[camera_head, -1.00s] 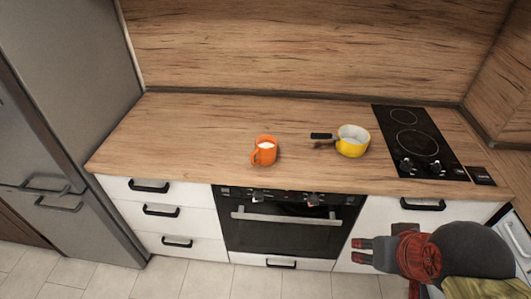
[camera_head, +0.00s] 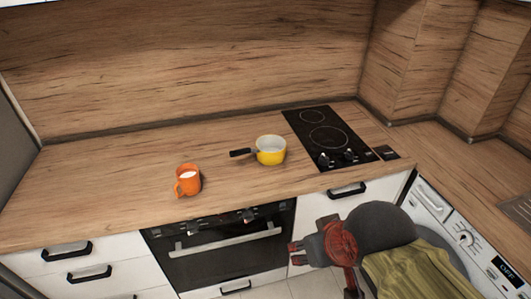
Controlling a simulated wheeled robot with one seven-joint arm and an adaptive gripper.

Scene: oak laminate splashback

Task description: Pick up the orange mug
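The orange mug (camera_head: 188,182) stands upright on the wooden countertop (camera_head: 110,185), near its front edge above the oven. Its handle points to the lower left, and its inside looks white. My gripper (camera_head: 294,254) is in front of the cabinets, below the counter level in the picture and to the right of the mug, well apart from it. Its fingers point left. Two fingertips show with a small gap between them, and nothing shows between them.
A yellow saucepan (camera_head: 270,152) with a dark handle pointing left stands right of the mug. A black cooktop (camera_head: 328,138) lies further right. The oven (camera_head: 225,250) and a white washing machine (camera_head: 450,230) are below the counter. The counter left of the mug is clear.

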